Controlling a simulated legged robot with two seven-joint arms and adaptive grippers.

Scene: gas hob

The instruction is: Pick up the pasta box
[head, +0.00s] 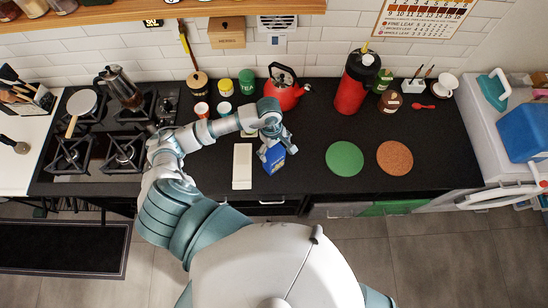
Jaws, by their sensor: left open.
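A blue box (275,161), which looks like the pasta box, stands on the black counter in front of my left arm. My left gripper (275,148) is open at the upper part of the box, with its fingers over or beside it. Whether the fingers touch the box cannot be told. The gripper hides part of the box top. My right gripper is not in view.
A white slab (242,166) lies just left of the box. A green disc (344,158) and a brown disc (394,158) lie to the right. A red kettle (284,92) stands behind the gripper. The gas hob (93,150) is at the left.

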